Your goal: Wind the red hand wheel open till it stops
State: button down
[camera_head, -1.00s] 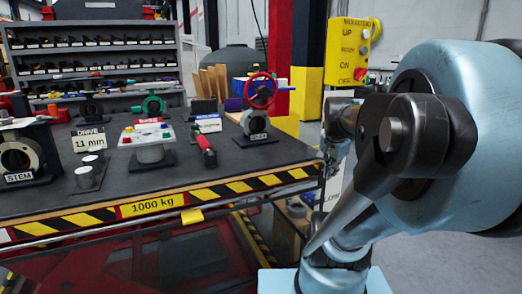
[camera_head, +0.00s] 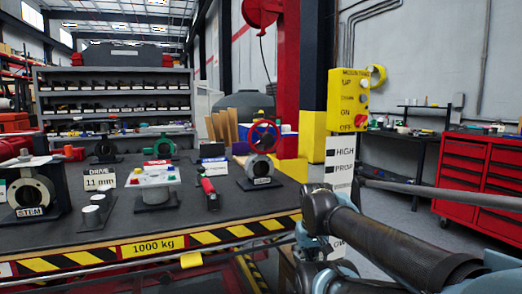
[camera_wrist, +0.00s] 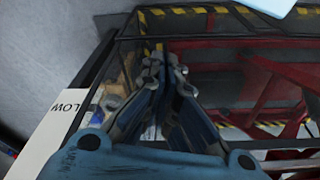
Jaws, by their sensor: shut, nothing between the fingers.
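The red hand wheel (camera_head: 252,133) stands upright on top of a grey valve body (camera_head: 259,168) at the right back of the dark bench in the head view. The valve's round flange faces the front and a small label sits at its base. My gripper (camera_wrist: 163,62) shows in the wrist view with its fingers together and nothing between them. It points down past the bench's side, over the red frame under the bench, and is apart from the wheel. The wheel is not in the wrist view.
The bench (camera_head: 235,215) has a yellow-black striped edge. A stem fixture (camera_head: 32,190), a pale block on a stand (camera_head: 153,185) and a red-handled tool (camera_head: 209,192) stand left of the valve. A yellow control box (camera_head: 348,100) stands right. Floor is free before the red cabinet (camera_head: 480,175).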

aim_at(266, 138)
jog(key=u, duration=0.4)
jog(key=k, duration=2.1)
jog(key=z, duration=0.85)
jog(key=i, duration=1)
